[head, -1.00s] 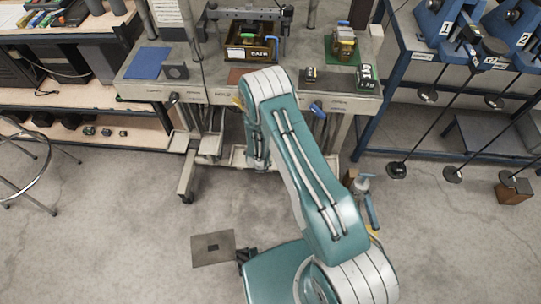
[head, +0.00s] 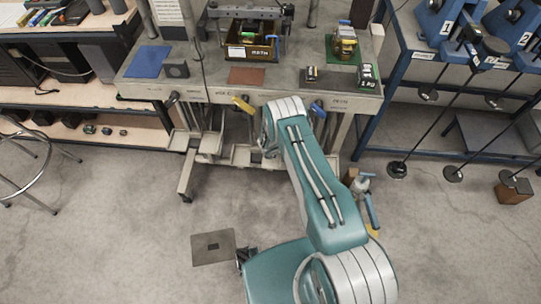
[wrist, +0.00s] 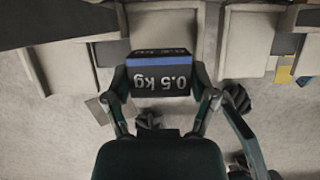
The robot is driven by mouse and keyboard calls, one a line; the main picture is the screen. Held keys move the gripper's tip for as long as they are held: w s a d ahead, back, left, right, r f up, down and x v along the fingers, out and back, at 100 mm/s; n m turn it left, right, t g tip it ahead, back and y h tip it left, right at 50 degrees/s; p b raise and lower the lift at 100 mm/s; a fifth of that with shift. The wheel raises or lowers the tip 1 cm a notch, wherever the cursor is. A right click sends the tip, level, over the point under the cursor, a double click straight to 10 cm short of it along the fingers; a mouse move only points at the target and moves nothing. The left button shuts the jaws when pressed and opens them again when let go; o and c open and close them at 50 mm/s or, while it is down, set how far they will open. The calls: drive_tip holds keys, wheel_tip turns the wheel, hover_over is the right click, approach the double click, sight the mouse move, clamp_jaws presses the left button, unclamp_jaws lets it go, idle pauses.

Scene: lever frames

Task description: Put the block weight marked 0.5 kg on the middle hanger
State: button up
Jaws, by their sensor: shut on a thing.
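The dark block marked 0.5 kg (wrist: 162,83), with a blue stripe along its edge, shows upside down in the wrist view. My gripper (wrist: 160,92) is shut on it, one finger at each side. In the head view my arm hides the gripper and block, low in front of the bench. Several long rods with round dark plates hang from the blue lever frames at the right. The middle hanger of the front row (head: 453,174) has its plate near the floor, between the left hanger (head: 397,170) and the right hanger (head: 510,178).
The bench (head: 215,95) stands close ahead, with a box (head: 250,52), blue mat (head: 147,62) and green mat (head: 352,55) on top. Coloured handles jut from its front. A blue rack (head: 400,75) stands right. A brown block (head: 514,192) lies beneath the right hanger.

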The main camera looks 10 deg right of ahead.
drive_tip(key=shift+w+d+f, duration=0.15)
drive_tip(key=shift+w+f, duration=0.05)
drive_tip(key=shift+f, duration=1.6)
drive_tip(key=o, duration=1.2)
drive_tip(key=shift+f, duration=0.1)
drive_tip(key=v, duration=1.2)
